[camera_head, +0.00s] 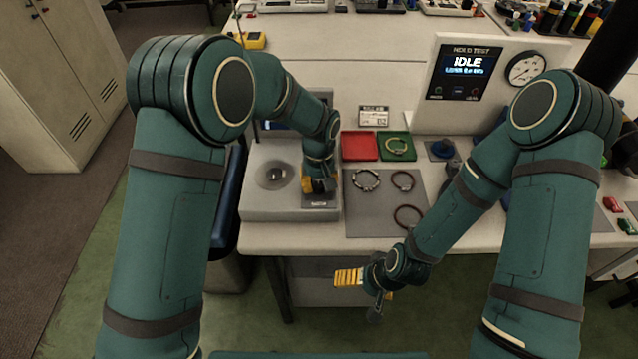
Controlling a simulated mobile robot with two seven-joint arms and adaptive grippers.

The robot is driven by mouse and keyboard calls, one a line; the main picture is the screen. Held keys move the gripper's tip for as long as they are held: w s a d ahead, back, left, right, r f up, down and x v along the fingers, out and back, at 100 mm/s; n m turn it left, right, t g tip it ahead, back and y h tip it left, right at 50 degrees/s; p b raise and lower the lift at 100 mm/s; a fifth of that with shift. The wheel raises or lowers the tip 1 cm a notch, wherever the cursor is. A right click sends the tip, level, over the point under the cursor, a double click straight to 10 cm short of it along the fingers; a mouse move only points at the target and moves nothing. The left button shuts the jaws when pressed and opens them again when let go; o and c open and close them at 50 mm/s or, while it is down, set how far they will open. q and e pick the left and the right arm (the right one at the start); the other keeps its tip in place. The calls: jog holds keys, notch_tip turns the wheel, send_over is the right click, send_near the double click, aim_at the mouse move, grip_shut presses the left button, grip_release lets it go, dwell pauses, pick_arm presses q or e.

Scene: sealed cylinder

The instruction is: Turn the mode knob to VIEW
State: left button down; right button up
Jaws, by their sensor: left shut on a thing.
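My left gripper (319,184) reaches down onto the front right corner of a grey bench instrument (282,205). Its yellow fingertips are shut on the mode knob, which the fingers and wrist hide almost fully. The knob's pointer and its mode markings cannot be read. A dark panel with a small pale label (319,204) shows just below the fingertips. My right gripper (362,292) hangs in front of the table edge, its fingers apart and empty, touching nothing.
A grey mat (375,217) with several ring-shaped bands lies right of the instrument. Behind it are a red tray (360,146) and a green tray (409,153) holding a band. A test unit (460,80) reading IDLE stands at the back right.

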pick_arm(q)
jog(key=n, duration=0.3)
jog(key=shift+n+p, duration=0.3)
jog(key=shift+n, duration=0.1)
jog(key=n, duration=0.2)
jog(key=shift+n+p, duration=0.3)
jog(key=shift+p, duration=0.1)
jog(key=n+p, duration=0.2)
jog(key=n, duration=0.2)
jog(key=shift+r+n, duration=0.1)
jog(key=shift+n, duration=0.2)
jog(key=shift+n+p, duration=0.65)
jog(key=shift+n, duration=0.95)
jog(key=c, duration=0.7)
grip_release()
